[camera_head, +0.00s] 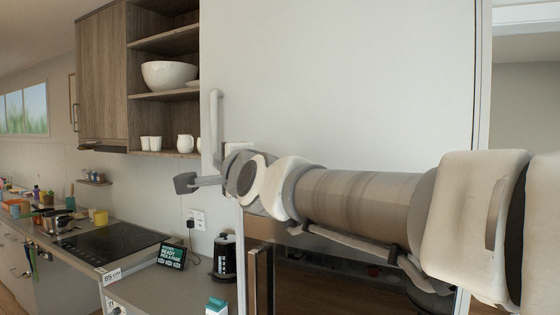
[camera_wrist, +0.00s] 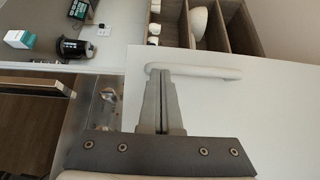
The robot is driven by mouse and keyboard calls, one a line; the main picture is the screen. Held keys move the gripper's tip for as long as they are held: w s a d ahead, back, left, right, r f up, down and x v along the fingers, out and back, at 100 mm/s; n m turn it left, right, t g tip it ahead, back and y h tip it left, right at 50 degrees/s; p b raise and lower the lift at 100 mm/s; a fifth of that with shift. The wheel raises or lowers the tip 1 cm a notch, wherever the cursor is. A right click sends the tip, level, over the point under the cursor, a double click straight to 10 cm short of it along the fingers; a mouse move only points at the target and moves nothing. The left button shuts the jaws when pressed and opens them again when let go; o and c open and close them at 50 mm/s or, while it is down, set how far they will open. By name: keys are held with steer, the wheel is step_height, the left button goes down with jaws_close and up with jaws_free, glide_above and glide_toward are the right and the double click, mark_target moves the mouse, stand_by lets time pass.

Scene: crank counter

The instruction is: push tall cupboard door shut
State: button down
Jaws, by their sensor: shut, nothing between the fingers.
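The tall cupboard door (camera_head: 345,85) is a large, plain pale panel that fills the middle of the head view. Its upright white bar handle (camera_head: 215,120) is near its left edge. In the wrist view the door (camera_wrist: 260,120) fills the right side, and the handle (camera_wrist: 215,73) lies just beyond my fingertips. My gripper (camera_head: 183,183) is at the left end of my arm, which crosses in front of the door. In the wrist view my gripper (camera_wrist: 159,74) is shut and empty, with its fingers over the door near one handle end. I cannot tell whether they touch it.
Left of the door is a counter (camera_head: 140,290) with a black hob (camera_head: 110,243), a dark kettle (camera_head: 224,258) and a small display (camera_head: 171,257). Open shelves (camera_head: 165,95) with white crockery hang above. A dark-fronted unit (camera_head: 330,275) is below the door.

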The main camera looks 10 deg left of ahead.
steer(key=shift+w+a, duration=0.25)
steer(key=shift+w, duration=0.15)
